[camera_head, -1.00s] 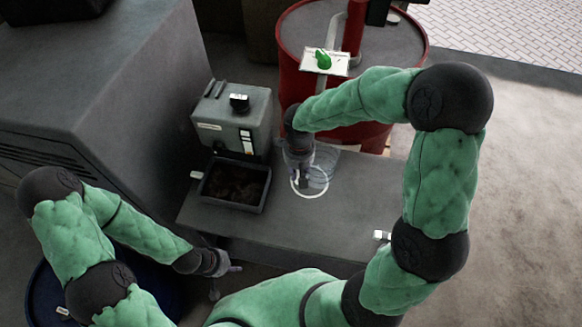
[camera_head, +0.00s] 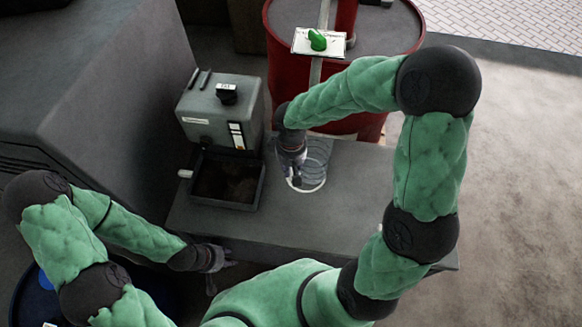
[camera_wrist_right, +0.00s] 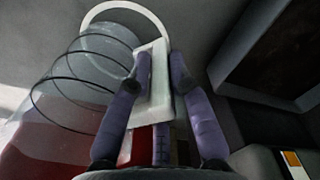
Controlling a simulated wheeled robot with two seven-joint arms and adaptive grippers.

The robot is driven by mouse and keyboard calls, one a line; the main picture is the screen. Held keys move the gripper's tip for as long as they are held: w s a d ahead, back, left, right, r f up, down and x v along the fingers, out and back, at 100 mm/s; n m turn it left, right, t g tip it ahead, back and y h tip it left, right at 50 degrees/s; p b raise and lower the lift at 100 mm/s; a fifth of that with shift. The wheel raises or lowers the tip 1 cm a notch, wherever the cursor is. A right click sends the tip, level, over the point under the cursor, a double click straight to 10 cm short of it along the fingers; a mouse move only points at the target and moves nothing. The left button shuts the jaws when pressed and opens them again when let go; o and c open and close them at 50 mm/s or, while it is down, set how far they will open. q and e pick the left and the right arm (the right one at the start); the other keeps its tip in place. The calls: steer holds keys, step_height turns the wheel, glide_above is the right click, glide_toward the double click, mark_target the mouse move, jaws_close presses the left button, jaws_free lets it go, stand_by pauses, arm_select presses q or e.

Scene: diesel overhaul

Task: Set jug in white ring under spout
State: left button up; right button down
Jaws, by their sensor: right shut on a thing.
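The clear jug (camera_head: 319,158) with dark hoops stands out from my right gripper (camera_head: 293,168) over the bench. In the right wrist view the jug (camera_wrist_right: 75,85) is at the left, and the fingers of my right gripper (camera_wrist_right: 158,75) are shut on its pale handle (camera_wrist_right: 153,95). The white ring (camera_head: 312,189) is on the bench at the jug's lower end; its arc also shows in the wrist view (camera_wrist_right: 128,6). I cannot tell whether the jug's base touches the bench. I cannot make out the spout. My left gripper (camera_head: 218,258) is low, by the bench's front edge, its fingers unclear.
A grey machine (camera_head: 220,108) and a dark open tray (camera_head: 226,205) are left of the ring. A red drum (camera_head: 285,90) with a green item (camera_head: 317,39) on a white plate stands behind. The bench (camera_head: 345,220) is clear to the front right.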

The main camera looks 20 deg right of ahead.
steer(key=shift+f, duration=0.15)
steer(key=c, duration=1.1)
jaws_free()
steer(key=shift+c, duration=0.2)
arm_select(q)
steer(key=shift+f, duration=0.15)
